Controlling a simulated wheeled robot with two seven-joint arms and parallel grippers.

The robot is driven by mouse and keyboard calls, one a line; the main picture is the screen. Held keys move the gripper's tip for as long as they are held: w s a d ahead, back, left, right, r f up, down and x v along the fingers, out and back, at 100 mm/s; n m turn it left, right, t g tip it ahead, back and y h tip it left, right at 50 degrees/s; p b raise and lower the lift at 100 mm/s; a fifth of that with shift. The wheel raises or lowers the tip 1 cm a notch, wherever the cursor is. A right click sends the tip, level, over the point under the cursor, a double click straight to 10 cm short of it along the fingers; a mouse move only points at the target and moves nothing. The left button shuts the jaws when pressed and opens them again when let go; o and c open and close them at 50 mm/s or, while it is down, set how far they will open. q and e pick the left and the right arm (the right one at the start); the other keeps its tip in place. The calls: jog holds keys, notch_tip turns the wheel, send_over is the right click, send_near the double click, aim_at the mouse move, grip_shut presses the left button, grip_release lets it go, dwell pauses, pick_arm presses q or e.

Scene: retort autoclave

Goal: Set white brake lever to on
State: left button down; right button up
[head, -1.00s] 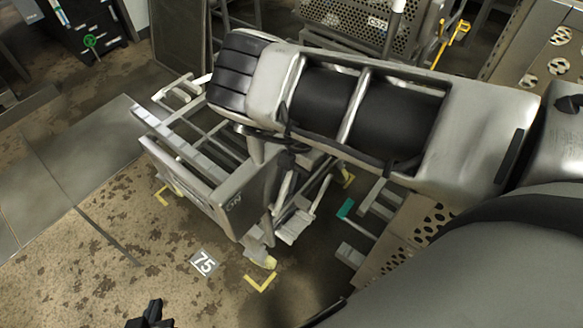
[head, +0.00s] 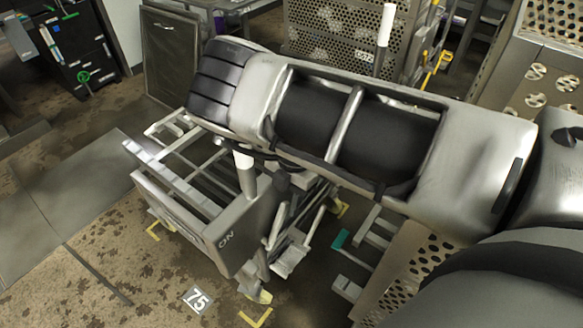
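The cart (head: 225,225) with a grey end panel stands below my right arm, left of centre. The panel carries the letters ON. The white brake lever (head: 245,172) rises upright from the panel's upper edge. Its top is hidden behind my arm. My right gripper (head: 272,168) is mostly covered by its own forearm and wrist. Only dark parts of it show, just right of the lever. I cannot tell whether they touch the lever or whether the fingers are open. My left gripper is out of view.
A floor marker numbered 75 (head: 197,299) and yellow corner marks lie around the cart. A perforated cage (head: 335,40) with another white upright handle (head: 386,25) stands behind. Perforated metal racks stand at the right.

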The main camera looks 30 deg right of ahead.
jog(key=v, duration=1.2)
jog(key=shift+r, duration=0.1)
